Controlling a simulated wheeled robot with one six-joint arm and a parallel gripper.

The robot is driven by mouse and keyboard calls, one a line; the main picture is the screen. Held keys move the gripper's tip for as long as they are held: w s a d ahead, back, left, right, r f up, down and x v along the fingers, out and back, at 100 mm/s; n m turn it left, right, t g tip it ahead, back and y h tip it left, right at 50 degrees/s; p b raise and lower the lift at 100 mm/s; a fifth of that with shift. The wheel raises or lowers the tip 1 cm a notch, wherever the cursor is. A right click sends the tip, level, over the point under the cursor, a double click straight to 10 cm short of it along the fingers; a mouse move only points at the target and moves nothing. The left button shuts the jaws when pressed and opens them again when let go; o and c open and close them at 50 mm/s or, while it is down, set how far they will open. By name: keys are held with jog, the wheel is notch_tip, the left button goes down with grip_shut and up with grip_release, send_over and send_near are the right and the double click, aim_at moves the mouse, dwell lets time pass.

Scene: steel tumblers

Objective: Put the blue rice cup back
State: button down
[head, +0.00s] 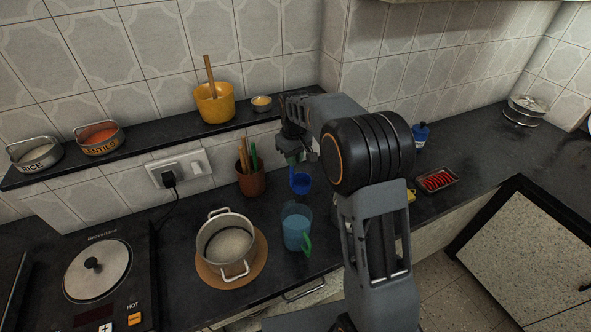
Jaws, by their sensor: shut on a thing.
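My gripper (293,156) points down, shut on the upright handle of the small blue cup (301,184). The cup hangs below it, over the counter behind the clear jug. Its inside is too small to read. A tin marked RICE (35,153) with pale contents stands at the left end of the wall shelf. A pot (227,246) with pale grains or liquid stands on a round brown mat (204,272) in front, to the left of the cup.
A jug (296,229) with blue contents and a green handle stands just in front of the cup. A terracotta utensil holder (251,184) is to its left. The shelf (160,132) also bears a lentils tin (99,138), a yellow pot (214,104) and a small bowl (261,103).

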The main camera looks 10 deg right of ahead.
jog(key=shift+f, duration=2.1)
jog(key=shift+f, duration=0.2)
jog(key=c, duration=1.1)
grip_release()
notch_tip(320, 180, up, 12)
jog(key=f, duration=0.1)
jog(key=s+d+r+m+t, duration=0.1)
jog(key=s+r, duration=0.3)
jog(key=s, duration=0.2)
jog(key=s+d+f+m+t, duration=0.1)
jog(key=s+f+m, duration=0.1)
jog(key=s, duration=0.7)
jog(key=s+d+f+m+t, duration=0.1)
jog(key=s+f+m+t, duration=0.1)
jog(key=s, duration=0.8)
